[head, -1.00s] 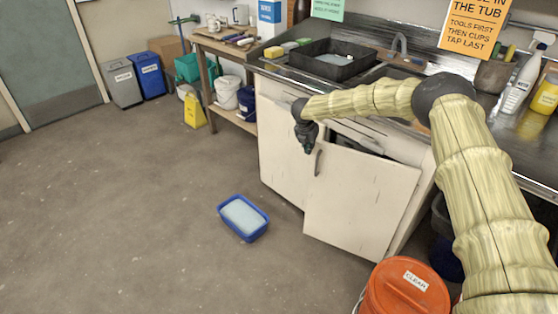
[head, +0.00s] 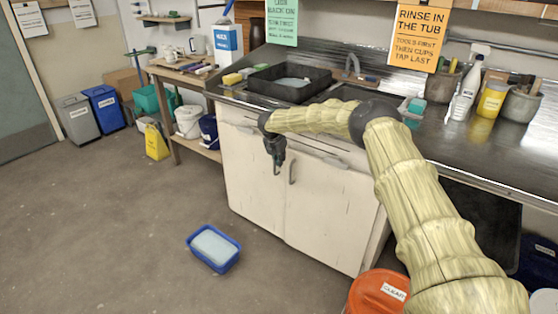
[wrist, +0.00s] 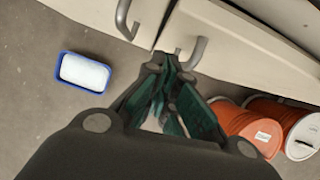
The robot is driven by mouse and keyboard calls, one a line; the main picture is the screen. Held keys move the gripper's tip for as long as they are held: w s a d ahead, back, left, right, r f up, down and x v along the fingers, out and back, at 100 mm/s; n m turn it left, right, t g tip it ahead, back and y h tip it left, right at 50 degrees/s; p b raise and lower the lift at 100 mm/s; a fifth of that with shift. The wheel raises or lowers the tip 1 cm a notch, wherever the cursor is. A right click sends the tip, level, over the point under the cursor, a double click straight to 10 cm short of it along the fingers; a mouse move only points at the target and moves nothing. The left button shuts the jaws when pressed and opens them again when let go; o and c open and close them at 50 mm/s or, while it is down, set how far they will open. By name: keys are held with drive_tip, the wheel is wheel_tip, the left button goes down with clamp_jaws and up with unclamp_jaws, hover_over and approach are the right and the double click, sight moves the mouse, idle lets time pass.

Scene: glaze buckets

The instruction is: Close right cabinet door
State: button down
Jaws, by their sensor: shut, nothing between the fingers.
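The right cabinet door (head: 325,215) is a cream panel under the sink counter, with a grey bar handle (head: 292,170). In the head view it stands nearly flush with the left cabinet door (head: 250,180). In the wrist view a grey gap shows between the left door (wrist: 90,12) and the right door (wrist: 240,45), so it looks slightly ajar. My gripper (head: 277,169) is shut and empty, in front of the doors just left of the right door's handle. Its fingers (wrist: 168,65) point toward the right handle (wrist: 196,53); contact cannot be told.
A blue tub (head: 233,262) of pale contents lies on the floor in front of the cabinet. An orange bucket (head: 375,291) stands by the cabinet's right end. A wooden bench (head: 173,120) is to the left.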

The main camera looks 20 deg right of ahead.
drive_tip(key=shift+a, duration=0.1)
drive_tip(key=s+a+r, duration=0.4)
drive_tip(key=a+r, duration=0.2)
drive_tip(key=r, duration=0.3)
drive_tip(key=s+a+f+n+t+h+p, duration=0.15)
drive_tip(key=s+a+f+n, duration=0.35)
drive_tip(key=s+f+n, duration=0.55)
drive_tip(key=s+a+f+n+t, duration=0.2)
drive_tip(key=s+a+f+n, duration=0.2)
drive_tip(key=s+f+n, duration=0.7)
drive_tip(key=s+a+f+n+y, duration=0.1)
drive_tip(key=s+f+n, duration=0.25)
drive_tip(key=s, duration=0.25)
drive_tip(key=s+f+n+y+p, duration=0.1)
drive_tip(key=s+f+n, duration=0.1)
drive_tip(key=s+n, duration=0.25)
drive_tip(key=s+a+f+n, duration=0.1)
drive_tip(key=s+f+n, duration=0.2)
drive_tip(key=s, duration=0.3)
drive_tip(key=s+d+r+n+g+y+p, duration=0.1)
drive_tip(key=s+n+g, duration=0.2)
drive_tip(key=s, duration=1.3)
drive_tip(key=s+d+r+n+g+y, duration=0.1)
drive_tip(key=s+r+n+g+y, duration=0.1)
drive_tip(key=s+n, duration=0.8)
drive_tip(key=s+g, duration=0.1)
drive_tip(key=s, duration=0.5)
drive_tip(key=shift+s+d+p, duration=0.2)
drive_tip(key=shift+d+p, duration=0.15)
drive_tip(key=shift+d, duration=0.05)
